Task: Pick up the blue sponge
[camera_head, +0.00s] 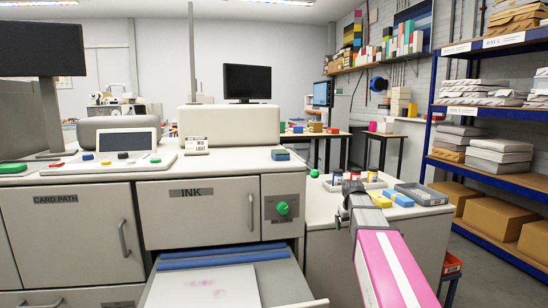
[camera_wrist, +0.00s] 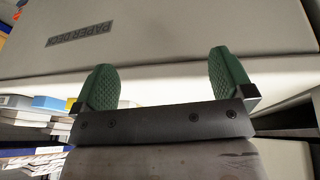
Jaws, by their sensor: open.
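A small blue block (camera_head: 398,198) with a yellow lower part, sponge-like, lies on the low side counter beside a yellow block (camera_head: 380,200). Another small blue-topped block (camera_head: 280,154) sits on the machine's top near its right edge. I cannot tell for sure which is the blue sponge. My arm reaches in from the lower right, its end near the side counter's items. In the wrist view my gripper (camera_wrist: 160,62) has its green fingers wide apart with nothing between them. A blue shape (camera_wrist: 45,102) and a yellow one show left of the fingers.
A grey tray (camera_head: 424,193) and several small jars (camera_head: 354,177) stand by the blocks. A panel lettered PAPER DECK (camera_wrist: 110,30) fills much of the wrist view. An open drawer with a white sheet (camera_head: 205,287) juts out below. Shelves (camera_head: 490,178) stand at the right.

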